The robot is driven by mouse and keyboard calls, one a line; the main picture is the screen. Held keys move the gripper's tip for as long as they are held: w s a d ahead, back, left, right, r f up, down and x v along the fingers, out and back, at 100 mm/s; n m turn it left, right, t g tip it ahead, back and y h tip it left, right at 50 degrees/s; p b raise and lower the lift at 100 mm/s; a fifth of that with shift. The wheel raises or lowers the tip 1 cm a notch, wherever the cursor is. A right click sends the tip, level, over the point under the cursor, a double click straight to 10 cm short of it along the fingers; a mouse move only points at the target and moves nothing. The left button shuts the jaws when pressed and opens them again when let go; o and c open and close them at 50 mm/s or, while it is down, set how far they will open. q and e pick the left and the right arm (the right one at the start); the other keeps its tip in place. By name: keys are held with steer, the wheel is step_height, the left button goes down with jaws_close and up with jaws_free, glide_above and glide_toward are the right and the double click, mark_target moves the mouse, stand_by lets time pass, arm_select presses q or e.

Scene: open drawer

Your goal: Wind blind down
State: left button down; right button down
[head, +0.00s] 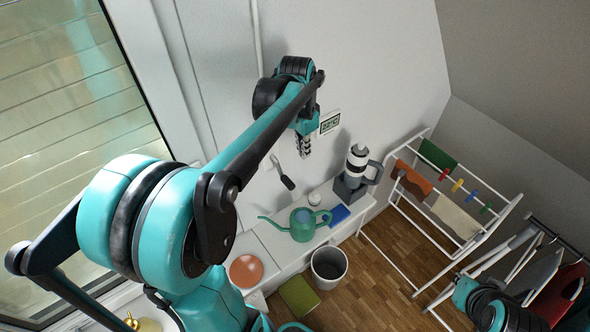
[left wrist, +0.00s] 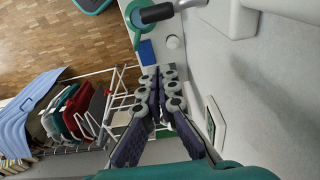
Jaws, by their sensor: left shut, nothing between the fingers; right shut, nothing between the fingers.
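The window (head: 60,100) fills the left of the head view. Pale horizontal slats show across it; I cannot tell whether they are the blind or something behind the glass. A crank with a black grip (head: 288,183) and pale metal arm is at the wall, below my left gripper (head: 304,150). In the left wrist view the black grip (left wrist: 158,13) is at the top, beyond the fingertips (left wrist: 160,82). My left gripper is shut and empty, apart from the crank. My right arm shows at the lower right of the head view, but its gripper is not visible.
A wall display (head: 330,121) is close beside my left gripper. A drying rack (head: 408,152) and clothes rail stand at the right.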

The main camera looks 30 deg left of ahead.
arm_select(q)
step_height(320, 180, down, 9)
steer(key=s+a, duration=0.1)
steer(key=s, duration=0.1)
steer(key=shift+s+a+r, duration=0.2)
steer(key=shift+a, duration=0.05)
steer(key=shift+s+a+f+g+b, duration=0.2)
steer(key=shift+s+f+g+b, duration=0.15)
steer(key=shift+s+g+b, duration=0.2)
